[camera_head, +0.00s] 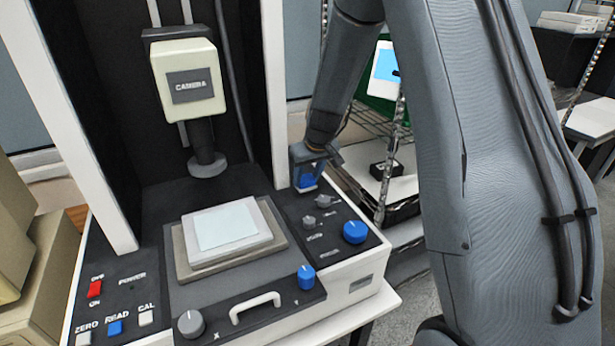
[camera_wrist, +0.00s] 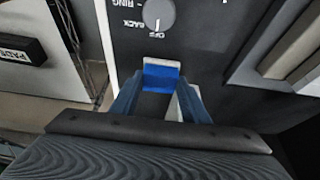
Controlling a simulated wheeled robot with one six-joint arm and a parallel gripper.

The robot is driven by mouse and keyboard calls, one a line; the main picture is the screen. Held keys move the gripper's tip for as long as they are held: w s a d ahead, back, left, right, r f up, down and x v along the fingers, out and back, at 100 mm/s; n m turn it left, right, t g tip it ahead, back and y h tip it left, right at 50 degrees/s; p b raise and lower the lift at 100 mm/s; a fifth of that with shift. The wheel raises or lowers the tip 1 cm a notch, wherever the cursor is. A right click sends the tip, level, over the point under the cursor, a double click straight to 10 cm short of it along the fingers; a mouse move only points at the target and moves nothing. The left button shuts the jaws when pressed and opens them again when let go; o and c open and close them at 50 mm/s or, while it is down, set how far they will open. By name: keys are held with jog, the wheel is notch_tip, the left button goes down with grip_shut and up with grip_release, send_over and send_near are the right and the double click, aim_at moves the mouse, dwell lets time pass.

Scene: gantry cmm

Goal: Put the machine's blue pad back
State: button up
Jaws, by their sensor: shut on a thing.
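My gripper (camera_head: 307,168) points down over the back right part of the machine's dark control panel. In the wrist view its two bluish fingers (camera_wrist: 158,92) stand on either side of a small blue pad (camera_wrist: 161,77) with a pale grey edge. My gripper is shut on this pad. The pad also shows in the head view as a blue patch (camera_head: 306,182) below the jaws, partly hidden by them. I cannot tell whether its underside touches the panel. The machine (camera_head: 340,285) is a white-framed measuring unit with a dark top.
A grey knob (camera_wrist: 158,14) lies just beyond the pad. A large blue knob (camera_head: 355,231) is nearer the panel's front. The stage (camera_head: 228,226) with stacked plates and the camera head (camera_head: 188,85) stand to the left. A wire rack (camera_head: 383,190) is behind, right.

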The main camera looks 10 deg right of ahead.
jog(key=shift+f, duration=0.4)
jog(key=shift+f, duration=0.2)
jog(key=o, duration=1)
jog(key=shift+r, duration=0.15)
jog(key=shift+r, duration=0.15)
jog(key=a+b+v, duration=0.1)
jog(key=b+v, duration=0.3)
jog(key=v, duration=0.8)
jog(key=s+f+m+g, duration=0.1)
jog(key=s+f, duration=0.2)
jog(key=s, duration=0.9)
jog(key=s+f+m+g, duration=0.1)
jog(key=s+f, duration=0.2)
jog(key=s, duration=0.9)
jog(key=shift+d+g+h, duration=0.2)
jog(key=shift+g+h, duration=0.1)
jog(key=shift+h, duration=0.1)
